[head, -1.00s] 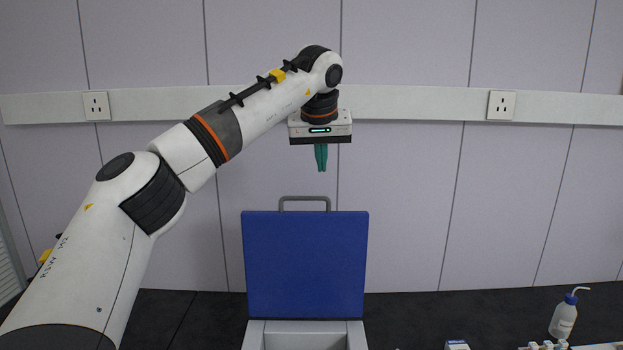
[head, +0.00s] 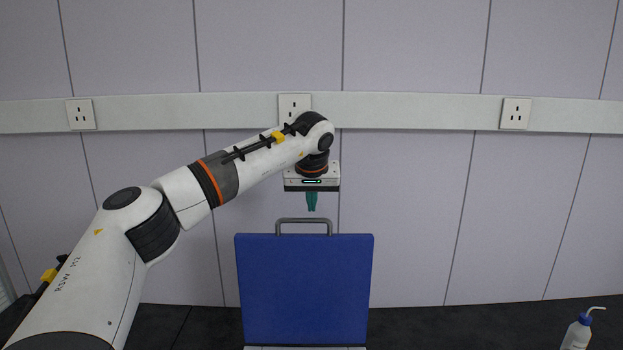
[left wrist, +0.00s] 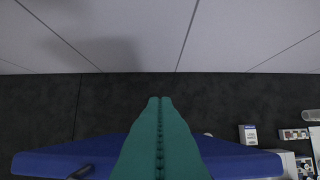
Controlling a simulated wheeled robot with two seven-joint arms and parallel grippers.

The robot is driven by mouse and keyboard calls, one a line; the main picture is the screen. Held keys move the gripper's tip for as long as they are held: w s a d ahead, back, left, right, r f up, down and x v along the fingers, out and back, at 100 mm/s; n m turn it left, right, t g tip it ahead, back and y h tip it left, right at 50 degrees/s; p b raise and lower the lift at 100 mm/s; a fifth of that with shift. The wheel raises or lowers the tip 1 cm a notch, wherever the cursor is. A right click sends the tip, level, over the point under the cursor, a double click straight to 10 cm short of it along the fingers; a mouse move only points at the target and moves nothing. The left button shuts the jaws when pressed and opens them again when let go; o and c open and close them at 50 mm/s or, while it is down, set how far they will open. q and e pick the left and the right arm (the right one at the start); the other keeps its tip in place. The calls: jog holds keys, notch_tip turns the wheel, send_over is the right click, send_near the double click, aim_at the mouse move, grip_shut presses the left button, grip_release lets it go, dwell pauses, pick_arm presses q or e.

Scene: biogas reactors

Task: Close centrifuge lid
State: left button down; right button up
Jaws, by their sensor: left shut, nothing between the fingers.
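The centrifuge lid (head: 304,288) is a blue panel standing upright, open, with a grey handle (head: 304,221) on its top edge. Only a thin strip of the centrifuge body (head: 305,348) shows below it. My left gripper (head: 311,209) points down just above and apparently behind the handle, its green fingers shut and empty. In the left wrist view the shut fingers (left wrist: 159,102) extend past the blue lid (left wrist: 60,161), toward the dark floor or bench and the wall. A dark part of the handle (left wrist: 80,172) shows left of the fingers. My right gripper is out of view.
A wash bottle (head: 577,332) stands at the right. The left wrist view shows small boxes (left wrist: 248,135) and other small items at the right. A panelled wall (head: 420,220) with sockets is behind. The dark surface (left wrist: 230,100) behind the lid is clear.

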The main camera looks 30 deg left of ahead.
pick_arm(q)
jog(key=s, duration=0.1)
jog(key=s+d, duration=0.1)
jog(key=s, duration=0.1)
jog(key=shift+s+d+r+p, duration=0.15)
jog(key=shift+s+d+p, duration=0.1)
jog(key=shift+p, duration=0.15)
jog(key=shift+w+f, duration=0.15)
jog(key=shift+f, duration=0.05)
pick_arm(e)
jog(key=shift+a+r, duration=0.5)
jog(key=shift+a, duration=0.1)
